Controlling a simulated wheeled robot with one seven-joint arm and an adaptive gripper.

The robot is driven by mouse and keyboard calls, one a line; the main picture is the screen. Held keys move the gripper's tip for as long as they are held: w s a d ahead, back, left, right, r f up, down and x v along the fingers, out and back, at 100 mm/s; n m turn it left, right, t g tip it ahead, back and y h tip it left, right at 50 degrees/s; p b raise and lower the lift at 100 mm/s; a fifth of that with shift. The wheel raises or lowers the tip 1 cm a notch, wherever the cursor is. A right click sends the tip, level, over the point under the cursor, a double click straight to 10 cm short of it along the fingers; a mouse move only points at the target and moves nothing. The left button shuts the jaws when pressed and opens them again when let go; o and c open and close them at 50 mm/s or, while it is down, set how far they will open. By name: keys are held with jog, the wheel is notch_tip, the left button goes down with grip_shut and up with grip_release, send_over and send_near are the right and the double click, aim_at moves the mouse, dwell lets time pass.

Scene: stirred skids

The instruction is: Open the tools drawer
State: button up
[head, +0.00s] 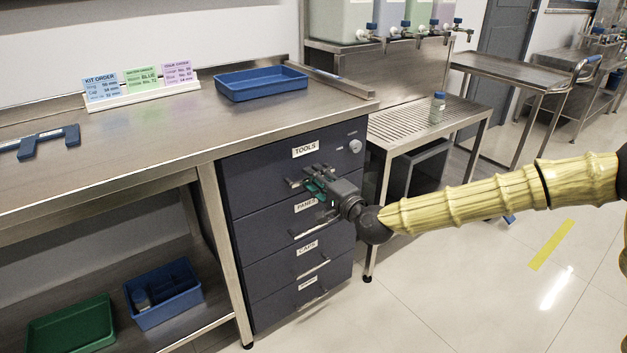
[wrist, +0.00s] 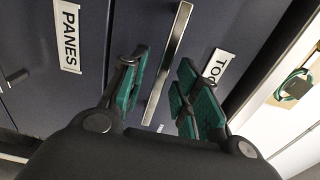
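The dark tools drawer (head: 262,168) is the top one in the cabinet under the bench, labelled TOOLS, and its front looks flush with the cabinet. Its metal bar handle (head: 293,183) is partly hidden by my gripper (head: 320,186) in the head view. In the wrist view the handle (wrist: 170,55) runs between the two green-padded fingers of my gripper (wrist: 163,92). The fingers are apart, with a gap showing on both sides of the bar. The TOOLS label (wrist: 216,68) is partly covered by a finger.
Below are the panes drawer (head: 262,230), the caps drawer (head: 270,265) and another drawer, all shut. A round knob (head: 355,146) is at the cabinet's upper right. A slatted metal stand (head: 405,125) is close on the right. A blue tray (head: 262,82) lies on the bench. Floor in front is clear.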

jog(key=shift+w+a, duration=0.35)
jog(key=shift+w, duration=0.05)
grip_shut()
